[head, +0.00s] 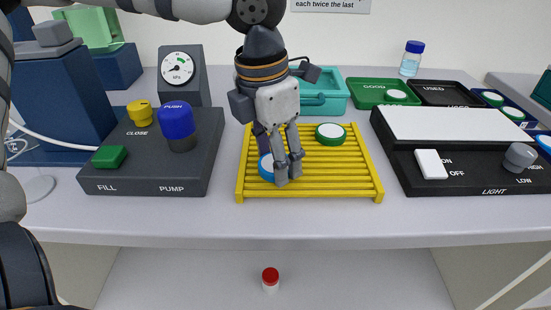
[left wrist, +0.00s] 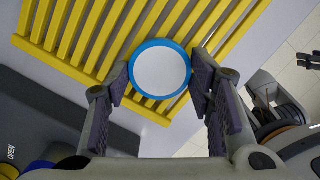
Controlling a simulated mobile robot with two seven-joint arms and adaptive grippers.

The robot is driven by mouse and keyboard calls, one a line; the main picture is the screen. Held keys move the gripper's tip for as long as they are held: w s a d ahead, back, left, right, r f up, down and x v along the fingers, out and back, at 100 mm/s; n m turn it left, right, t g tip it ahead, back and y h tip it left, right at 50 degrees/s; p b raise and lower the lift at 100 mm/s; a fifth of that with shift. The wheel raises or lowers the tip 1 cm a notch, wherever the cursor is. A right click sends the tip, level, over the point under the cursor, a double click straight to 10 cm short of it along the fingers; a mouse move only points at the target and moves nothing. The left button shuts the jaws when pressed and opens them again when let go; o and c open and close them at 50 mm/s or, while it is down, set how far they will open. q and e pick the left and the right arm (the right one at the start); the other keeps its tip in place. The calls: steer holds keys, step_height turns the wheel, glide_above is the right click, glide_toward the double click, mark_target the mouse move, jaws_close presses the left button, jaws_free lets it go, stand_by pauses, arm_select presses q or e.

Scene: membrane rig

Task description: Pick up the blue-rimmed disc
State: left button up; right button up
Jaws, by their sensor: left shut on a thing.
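The blue-rimmed disc (head: 266,168) has a white face and is at the front left part of the yellow slatted rack (head: 330,185). In the left wrist view the disc (left wrist: 160,70) shows whole, face toward the camera, between the fingertips. My left gripper (head: 280,168) points down over the rack and is shut on the disc, with a finger pad at each side of its rim. In the head view the fingers hide part of the disc. I cannot tell whether it touches the slats.
A green-rimmed disc (head: 331,134) lies on the rack's back right. The pump box (head: 150,170) with knobs stands left and the light panel (head: 460,160) right. A teal bin (head: 330,95) and green tray (head: 370,91) stand behind. The table's front strip is clear.

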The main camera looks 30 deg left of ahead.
arm_select(q)
step_height(320, 180, up, 3)
steer(key=shift+w+f, duration=0.1)
steer(key=s+d+r, duration=0.4)
steer(key=d+r, duration=0.6)
steer(key=d, duration=0.3)
steer(key=shift+s+d, duration=0.15)
steer(key=shift+d, duration=0.1)
